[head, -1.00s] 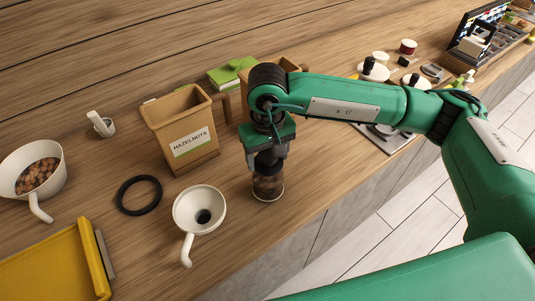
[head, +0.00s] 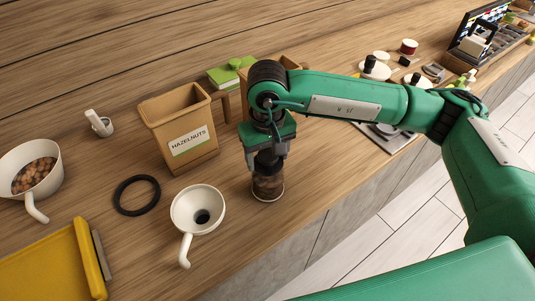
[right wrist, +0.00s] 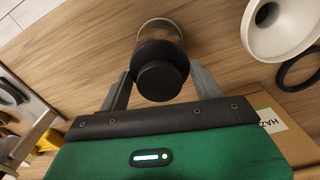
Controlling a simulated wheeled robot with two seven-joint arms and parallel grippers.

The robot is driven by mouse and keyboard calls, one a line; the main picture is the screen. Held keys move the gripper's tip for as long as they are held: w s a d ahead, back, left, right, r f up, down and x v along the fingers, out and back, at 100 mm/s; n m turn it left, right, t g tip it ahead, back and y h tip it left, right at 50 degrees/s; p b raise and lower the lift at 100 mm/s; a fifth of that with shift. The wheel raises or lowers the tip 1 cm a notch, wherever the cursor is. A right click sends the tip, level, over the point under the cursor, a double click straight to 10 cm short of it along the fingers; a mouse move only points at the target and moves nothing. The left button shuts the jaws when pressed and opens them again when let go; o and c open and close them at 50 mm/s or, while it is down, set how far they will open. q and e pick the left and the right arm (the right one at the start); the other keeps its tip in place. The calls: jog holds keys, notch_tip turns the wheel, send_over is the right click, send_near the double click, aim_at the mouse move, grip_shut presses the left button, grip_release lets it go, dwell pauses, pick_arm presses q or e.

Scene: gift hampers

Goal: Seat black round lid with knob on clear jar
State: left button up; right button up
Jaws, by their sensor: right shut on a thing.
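The clear jar (head: 268,188) stands upright on the counter near its front edge, with dark brown contents. The black round lid (right wrist: 158,52) is at the jar's mouth, with its round knob (right wrist: 160,82) towards my wrist. My right gripper (head: 266,158) points down over the jar and is shut on the lid's knob, one finger on each side in the right wrist view (right wrist: 160,80). The lid looks lined up with the jar, whose clear wall shows beyond it (right wrist: 160,25). I cannot tell whether the lid rests fully on the rim. My left gripper is not in view.
A white funnel (head: 190,222) stands left of the jar, with a black ring (head: 118,200) beyond it. A hazelnuts box (head: 170,115) is behind. A white scoop of nuts (head: 20,155) and a yellow tray (head: 50,270) are at the left. Bare counter lies around the jar.

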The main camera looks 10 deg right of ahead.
jog(key=o, duration=1)
